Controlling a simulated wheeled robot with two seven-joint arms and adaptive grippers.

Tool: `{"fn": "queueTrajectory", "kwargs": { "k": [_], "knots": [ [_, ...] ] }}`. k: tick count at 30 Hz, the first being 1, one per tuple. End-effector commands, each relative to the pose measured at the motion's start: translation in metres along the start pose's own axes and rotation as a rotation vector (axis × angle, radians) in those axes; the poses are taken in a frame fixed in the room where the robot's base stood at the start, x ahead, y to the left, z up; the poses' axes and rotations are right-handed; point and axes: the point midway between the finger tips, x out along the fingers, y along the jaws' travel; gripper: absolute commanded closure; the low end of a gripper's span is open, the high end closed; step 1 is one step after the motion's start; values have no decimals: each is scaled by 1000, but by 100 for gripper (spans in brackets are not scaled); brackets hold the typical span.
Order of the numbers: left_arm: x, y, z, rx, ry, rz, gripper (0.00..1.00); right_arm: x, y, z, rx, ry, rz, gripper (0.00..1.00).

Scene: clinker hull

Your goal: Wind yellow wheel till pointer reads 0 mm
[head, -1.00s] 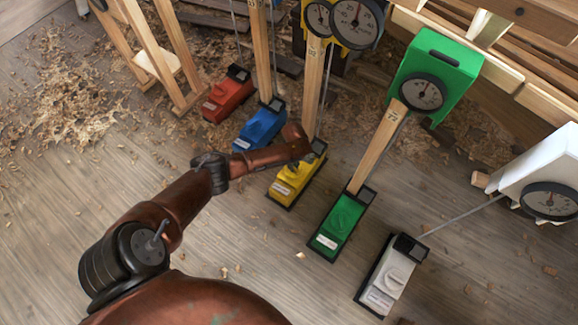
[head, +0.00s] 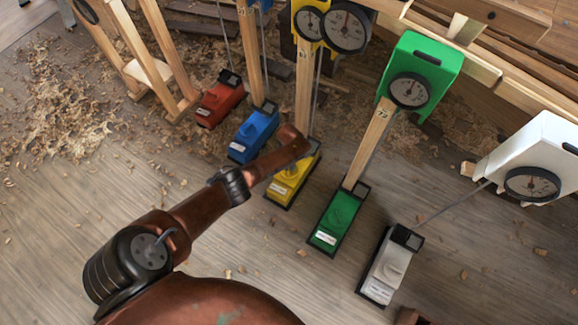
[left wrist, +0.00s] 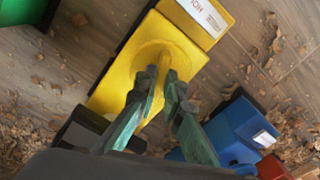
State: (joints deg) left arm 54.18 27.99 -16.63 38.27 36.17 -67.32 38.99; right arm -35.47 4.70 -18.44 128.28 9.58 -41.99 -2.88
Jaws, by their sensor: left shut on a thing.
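The yellow wheel unit (head: 288,186) stands on the floor between the blue and green ones. The yellow gauge box (head: 377,4) at the top carries two round dials, a small one (head: 310,23) and a larger one (head: 345,26). Their pointers are too small to read. My left arm reaches over the yellow unit in the head view, and its wrist hides the fingers there. In the left wrist view my left gripper (left wrist: 164,84) is shut on the raised grip of the round yellow wheel (left wrist: 185,55). My right gripper does not show.
The red unit (head: 220,103) and blue unit (head: 253,134) stand left of the yellow one. The green unit (head: 337,217) and white unit (head: 386,272) stand to its right. Wooden posts rise behind. Shavings (head: 60,120) litter the floor; the lower-left floor is mostly clear.

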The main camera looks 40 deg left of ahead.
Motion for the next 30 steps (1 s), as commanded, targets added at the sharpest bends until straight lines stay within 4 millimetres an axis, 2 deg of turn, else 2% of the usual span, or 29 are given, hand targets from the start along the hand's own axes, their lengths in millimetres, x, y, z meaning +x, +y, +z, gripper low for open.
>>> {"fn": "queueTrajectory", "kwargs": {
  "k": [11, 27, 28, 30],
  "knots": [
    [2, -1, 4, 157, -9, -2, 100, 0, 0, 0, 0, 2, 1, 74],
    [2, -2, 4, 180, -9, -3, 100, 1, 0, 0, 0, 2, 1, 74],
    [2, -2, 4, 179, -9, -3, 90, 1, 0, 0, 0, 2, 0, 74],
    [2, -2, 4, 179, -8, -3, 85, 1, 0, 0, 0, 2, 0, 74]
  ]
}}
